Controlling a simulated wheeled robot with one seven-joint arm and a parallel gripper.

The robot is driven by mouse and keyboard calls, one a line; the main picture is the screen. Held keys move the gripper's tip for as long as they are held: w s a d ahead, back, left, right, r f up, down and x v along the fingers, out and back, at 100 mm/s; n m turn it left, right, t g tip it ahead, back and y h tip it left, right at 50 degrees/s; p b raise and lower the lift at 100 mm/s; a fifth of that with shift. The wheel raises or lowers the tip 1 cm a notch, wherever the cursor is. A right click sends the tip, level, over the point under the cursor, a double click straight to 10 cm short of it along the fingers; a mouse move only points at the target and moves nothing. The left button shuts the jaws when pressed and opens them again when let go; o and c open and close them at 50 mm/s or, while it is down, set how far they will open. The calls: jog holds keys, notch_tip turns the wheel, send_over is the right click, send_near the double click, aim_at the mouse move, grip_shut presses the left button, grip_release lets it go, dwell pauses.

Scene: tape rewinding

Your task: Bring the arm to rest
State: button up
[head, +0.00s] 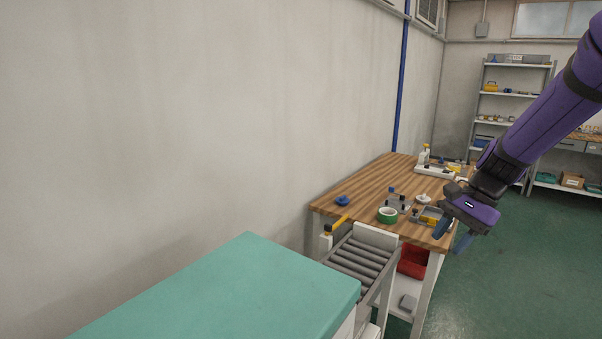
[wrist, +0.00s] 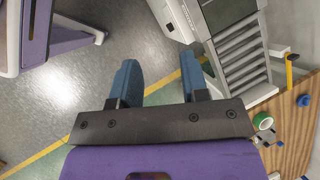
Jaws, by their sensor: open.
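My arm (head: 545,115) reaches in from the right edge in the head view. My gripper (head: 454,240) hangs at its end, by the right front corner of the wooden table (head: 360,188). In the wrist view my gripper (wrist: 162,82) has its two blue fingers spread apart, with only floor between and beyond them. It is open and holds nothing. The table's edge shows at the right of the wrist view (wrist: 292,125), apart from the fingers.
A green tape roll (head: 387,215), a blue knob-like item (head: 342,201) and small fixtures are on the table. A roller conveyor (head: 362,258) and a teal-topped unit (head: 225,290) stand left. A red bin (head: 412,262) sits below. Shelves (head: 515,65) stand behind. Green floor at right is clear.

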jog(key=s+r+n+t+h, duration=0.2)
jog(key=s+r+n, duration=0.3)
jog(key=s, duration=0.6)
jog(key=s+r+n+t+h, duration=0.3)
jog(key=s+r+n+t, duration=0.1)
jog(key=s+r, duration=0.5)
jog(key=shift+s+a+n+h, duration=0.15)
jog(key=shift+s+n+h, duration=0.15)
jog(key=shift+s+n, duration=0.8)
jog(key=shift+s, duration=0.15)
